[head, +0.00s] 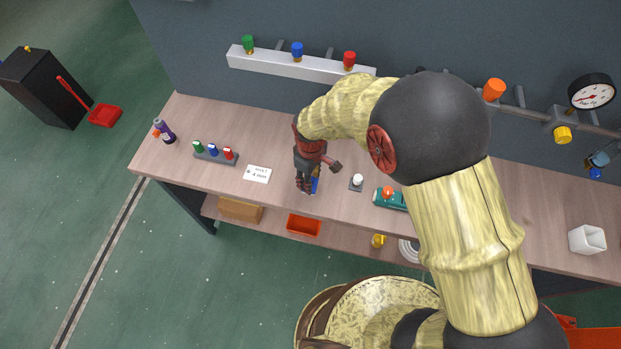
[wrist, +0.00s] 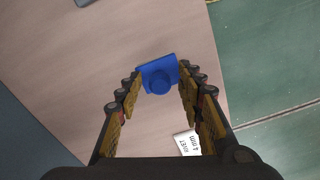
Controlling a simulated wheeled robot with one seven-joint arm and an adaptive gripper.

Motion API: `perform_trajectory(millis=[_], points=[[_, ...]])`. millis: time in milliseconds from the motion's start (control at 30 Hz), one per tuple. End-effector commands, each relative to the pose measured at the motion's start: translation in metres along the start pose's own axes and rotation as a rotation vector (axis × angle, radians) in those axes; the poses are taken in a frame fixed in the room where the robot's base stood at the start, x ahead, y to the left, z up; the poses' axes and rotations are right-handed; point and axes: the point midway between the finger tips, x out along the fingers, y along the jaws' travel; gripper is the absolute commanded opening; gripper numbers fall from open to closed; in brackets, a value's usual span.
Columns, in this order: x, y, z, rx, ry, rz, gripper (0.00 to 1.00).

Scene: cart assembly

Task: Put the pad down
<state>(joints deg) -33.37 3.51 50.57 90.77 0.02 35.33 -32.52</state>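The blue pad (wrist: 158,77), a flat plate with a round knob, sits between the fingertips of my gripper (wrist: 160,74) in the wrist view. Both fingers meet its sides, so my gripper looks shut on it. In the head view my gripper (head: 306,187) points down over the workbench (head: 270,195), near its front edge, and a bit of the blue pad (head: 315,186) shows beside the fingers. The fingers hide most of the pad there. I cannot tell whether the pad touches the bench top.
A white card (head: 257,174) lies left of my gripper; it also shows in the wrist view (wrist: 189,143). A grey holder (head: 215,155) with green, blue and red pieces stands farther left.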

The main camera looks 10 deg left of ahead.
Motion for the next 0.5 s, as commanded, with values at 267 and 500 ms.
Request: perform_trajectory(millis=[267,500], points=[[-0.057,0.001,-0.002,0.000,0.006,0.004,0.38],[-0.098,0.001,-0.001,0.000,0.003,0.002,0.38]])
